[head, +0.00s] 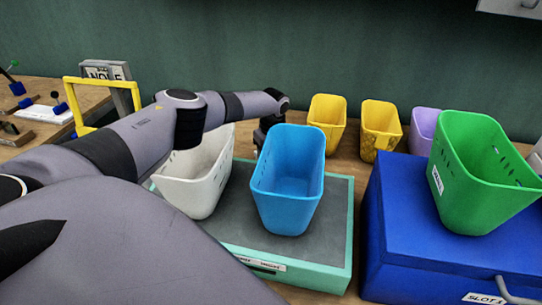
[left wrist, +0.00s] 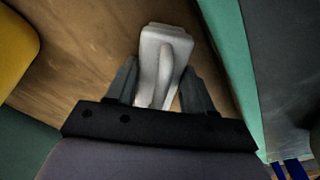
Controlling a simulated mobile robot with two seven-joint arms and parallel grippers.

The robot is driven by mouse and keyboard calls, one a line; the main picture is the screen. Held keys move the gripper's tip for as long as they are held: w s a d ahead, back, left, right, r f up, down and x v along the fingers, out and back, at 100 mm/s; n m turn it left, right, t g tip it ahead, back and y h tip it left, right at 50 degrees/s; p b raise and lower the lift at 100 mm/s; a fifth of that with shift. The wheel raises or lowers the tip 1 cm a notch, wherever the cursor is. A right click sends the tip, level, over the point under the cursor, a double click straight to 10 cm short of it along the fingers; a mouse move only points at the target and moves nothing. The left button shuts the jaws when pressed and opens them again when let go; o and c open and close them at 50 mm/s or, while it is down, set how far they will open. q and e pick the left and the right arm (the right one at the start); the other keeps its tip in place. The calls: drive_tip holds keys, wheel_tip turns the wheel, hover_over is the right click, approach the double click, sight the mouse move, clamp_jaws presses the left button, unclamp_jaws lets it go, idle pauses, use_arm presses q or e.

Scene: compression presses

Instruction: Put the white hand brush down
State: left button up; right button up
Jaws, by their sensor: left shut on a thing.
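The white hand brush (left wrist: 165,48) shows in the left wrist view between the two dark fingers of my left gripper (left wrist: 160,88). The gripper is shut on it. Brown wooden table top lies beneath the brush, but I cannot tell whether the brush touches it. In the head view my left arm reaches across to the far side of the green-edged platform, and my left gripper (head: 263,132) is partly hidden behind the blue bin. The brush is hidden there. My right gripper is not in view.
The blue bin (head: 287,190) and a white bin (head: 200,180) stand on the green-edged platform (head: 335,235). Two yellow bins (head: 327,118) and a purple bin (head: 423,130) stand behind. A green bin (head: 470,185) sits on a blue box (head: 415,230). Bare table (head: 345,155) shows behind the platform.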

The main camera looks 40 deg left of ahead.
use_arm(q)
drive_tip(key=shift+f, duration=0.15)
drive_tip(key=o, duration=1.4)
drive_tip(key=r, duration=0.8)
drive_tip(key=d+r, duration=0.1)
drive_tip(key=r, duration=0.3)
drive_tip(key=shift+s+r, duration=0.2)
drive_tip(key=shift+s, duration=0.1)
drive_tip(key=shift+d, duration=0.1)
